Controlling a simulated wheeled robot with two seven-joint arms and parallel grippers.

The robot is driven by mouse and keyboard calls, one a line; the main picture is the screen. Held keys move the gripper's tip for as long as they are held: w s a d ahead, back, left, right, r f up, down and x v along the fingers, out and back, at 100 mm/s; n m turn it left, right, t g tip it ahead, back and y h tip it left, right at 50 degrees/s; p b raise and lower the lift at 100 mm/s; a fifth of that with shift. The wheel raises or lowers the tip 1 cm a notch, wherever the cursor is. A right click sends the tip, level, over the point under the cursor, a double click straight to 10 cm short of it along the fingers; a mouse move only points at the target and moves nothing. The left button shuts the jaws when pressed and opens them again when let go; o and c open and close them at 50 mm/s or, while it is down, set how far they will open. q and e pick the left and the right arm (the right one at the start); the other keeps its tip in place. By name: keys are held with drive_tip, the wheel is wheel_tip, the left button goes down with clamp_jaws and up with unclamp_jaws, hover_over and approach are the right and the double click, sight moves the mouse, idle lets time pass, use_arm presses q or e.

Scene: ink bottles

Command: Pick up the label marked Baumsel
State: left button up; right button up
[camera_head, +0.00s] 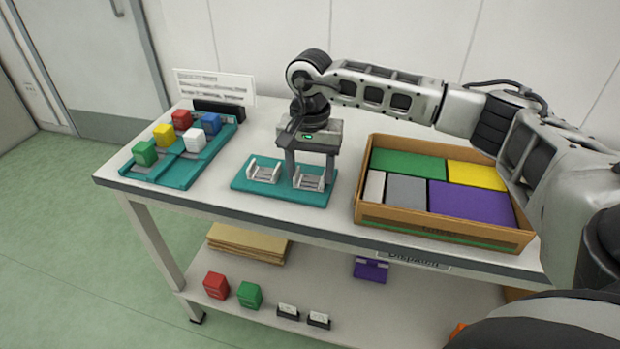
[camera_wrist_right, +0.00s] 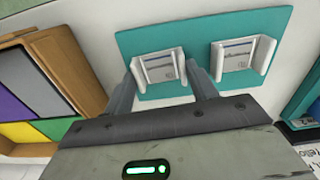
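Two white holders stand side by side on a teal mat, the left holder (camera_head: 264,171) and the right holder (camera_head: 309,179). Each holds a pale label with small print. They show in the right wrist view as the near label (camera_wrist_right: 160,68) and the other label (camera_wrist_right: 238,56). The print is too small to read, so I cannot tell which says Baumsel. My right gripper (camera_head: 308,176) points down at the right holder, fingers apart on either side of it. The wrist view shows the right gripper (camera_wrist_right: 160,82) open with nothing clamped. My left gripper is not in view.
A cardboard box (camera_head: 447,228) with coloured blocks stands right of the teal mat (camera_head: 285,198). A teal tray (camera_head: 176,171) with several coloured ink boxes and a white sign (camera_head: 214,84) are at the left. A lower shelf (camera_head: 350,300) holds more items.

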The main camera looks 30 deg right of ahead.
drive_tip(key=c, duration=0.4)
drive_tip(key=shift+r, duration=0.15)
